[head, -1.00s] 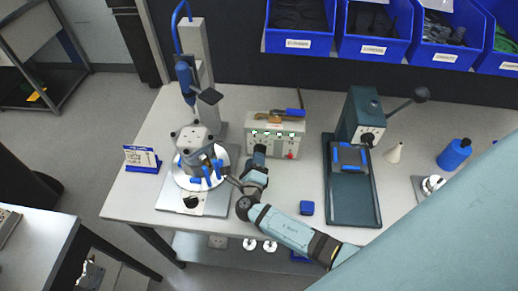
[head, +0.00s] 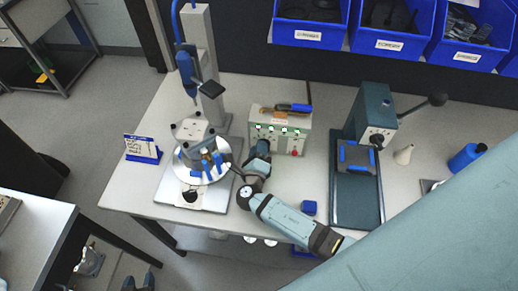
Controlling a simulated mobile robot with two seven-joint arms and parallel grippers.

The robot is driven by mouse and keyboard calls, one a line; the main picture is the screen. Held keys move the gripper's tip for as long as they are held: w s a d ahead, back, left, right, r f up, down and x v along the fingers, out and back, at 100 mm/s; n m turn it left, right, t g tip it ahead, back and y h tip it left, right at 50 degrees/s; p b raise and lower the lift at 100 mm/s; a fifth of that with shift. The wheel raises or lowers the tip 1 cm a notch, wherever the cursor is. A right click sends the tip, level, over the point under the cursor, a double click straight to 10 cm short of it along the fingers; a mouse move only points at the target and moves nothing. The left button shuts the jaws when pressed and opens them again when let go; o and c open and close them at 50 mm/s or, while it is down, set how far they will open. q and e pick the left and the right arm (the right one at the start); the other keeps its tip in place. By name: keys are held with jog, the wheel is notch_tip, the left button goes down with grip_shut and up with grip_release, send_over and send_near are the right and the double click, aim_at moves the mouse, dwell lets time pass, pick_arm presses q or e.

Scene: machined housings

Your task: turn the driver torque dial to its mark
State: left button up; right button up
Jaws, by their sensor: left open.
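The driver controller (head: 280,128) is a pale box with a row of green lights and a red button, near the middle of the table. No torque dial or mark can be made out clearly at this size. The blue driver (head: 187,70) hangs at the tall stand. My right gripper (head: 261,148) is at the end of the teal and black arm, close to the controller's lower left front; its fingers are too small and dark to read. My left gripper (head: 140,283) just enters at the bottom edge, open and empty, well away from the controller.
A round fixture holds a grey housing (head: 193,131) with blue clamp handles at left. A small sign (head: 142,149) stands beside it. Blue bins (head: 392,30) hang behind.

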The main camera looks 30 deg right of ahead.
grip_shut()
